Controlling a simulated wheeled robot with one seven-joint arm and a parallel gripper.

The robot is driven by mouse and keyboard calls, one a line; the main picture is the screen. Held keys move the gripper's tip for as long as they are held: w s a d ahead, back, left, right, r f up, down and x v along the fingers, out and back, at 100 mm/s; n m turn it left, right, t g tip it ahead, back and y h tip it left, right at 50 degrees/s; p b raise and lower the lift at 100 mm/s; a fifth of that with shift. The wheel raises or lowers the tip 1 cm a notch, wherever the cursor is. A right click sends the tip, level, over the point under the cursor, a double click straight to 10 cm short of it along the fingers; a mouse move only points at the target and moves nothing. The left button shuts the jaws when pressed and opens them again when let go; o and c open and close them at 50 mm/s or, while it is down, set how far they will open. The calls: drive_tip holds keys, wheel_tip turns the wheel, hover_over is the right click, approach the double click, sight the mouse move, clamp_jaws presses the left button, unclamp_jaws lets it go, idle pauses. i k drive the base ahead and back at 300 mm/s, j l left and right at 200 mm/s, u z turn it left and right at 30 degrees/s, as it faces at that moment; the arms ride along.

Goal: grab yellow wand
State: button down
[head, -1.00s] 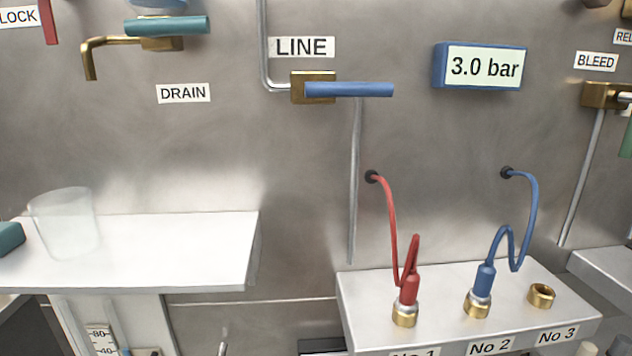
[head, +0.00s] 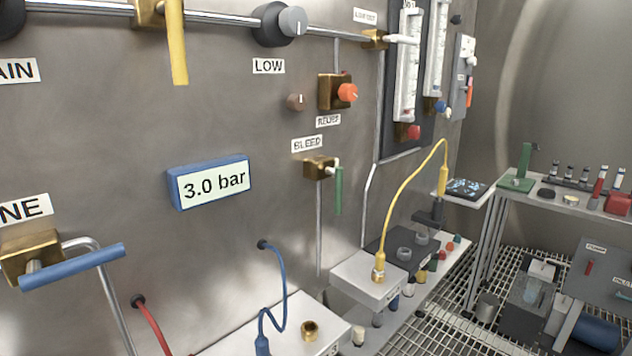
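A yellow wand (head: 443,180) stands upright at the right of centre in the head view. A yellow cable (head: 401,192) arches from its top down to a brass fitting on a small white block (head: 372,288). The wand's lower end is at a dark bracket or stand (head: 430,217); I cannot tell how it is held there. My gripper is not in view.
A grey shelf with a dark tray (head: 466,189) is just right of the wand. A dark panel with round fittings (head: 404,254) lies below it. A table (head: 544,206) with tubes stands further right. A yellow lever (head: 176,45) hangs upper left.

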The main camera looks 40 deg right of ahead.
sight(444, 171)
drive_tip(key=z, duration=1.25)
drive_tip(key=i+j+z, duration=1.05)
drive_tip(key=j+z, duration=0.2)
